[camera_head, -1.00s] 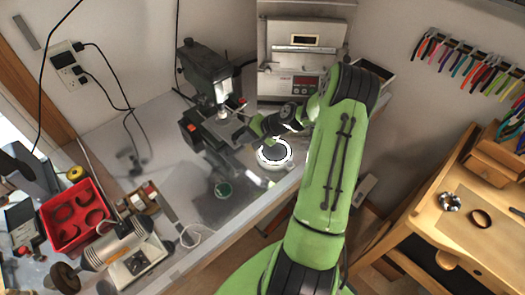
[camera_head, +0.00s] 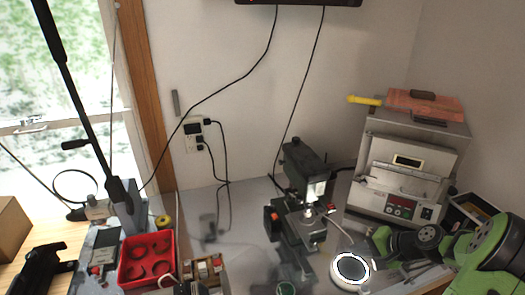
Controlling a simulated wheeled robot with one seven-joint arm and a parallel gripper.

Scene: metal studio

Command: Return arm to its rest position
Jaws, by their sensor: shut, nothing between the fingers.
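My green and black arm (camera_head: 490,255) enters at the lower right and reaches left across the bench corner. Its end, my gripper (camera_head: 380,243), is small and dark here, in front of the furnace and just above and right of a round white-rimmed dish (camera_head: 350,269). My gripper is shut and holds nothing. The fingertips are hard to make out, and I cannot tell whether they touch anything.
A dark drill press (camera_head: 303,172) stands left of my gripper. A red tray (camera_head: 147,258) is at the lower left. An open box (camera_head: 470,211) lies behind my arm.

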